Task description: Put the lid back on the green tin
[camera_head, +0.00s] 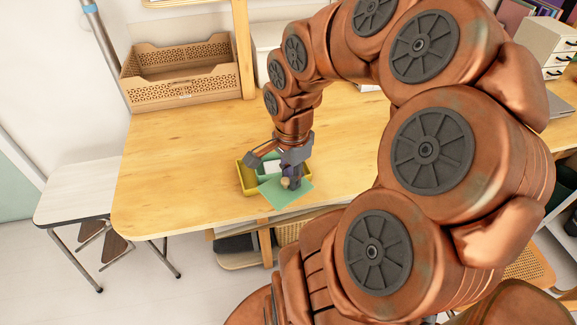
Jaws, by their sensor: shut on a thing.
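The green tin (266,168) appears as a small green, pale-centred shape on the table, partly hidden by my gripper; its opening is too small to make out. My gripper (288,178) points down over the right side of this spot and is shut. A small tan, rounded piece (285,183) shows at its fingertips, likely the lid's knob. A flat light-green square (287,196) lies below the fingertips; I cannot tell whether it is the lid or a mat. The fingers hide most of the contact.
A yellow tray (244,181) sits around or beside the tin's left side. A wooden perforated crate (180,86) stands at the table's back left. The wooden table (175,160) is clear on the left. My arm blocks much of the right side.

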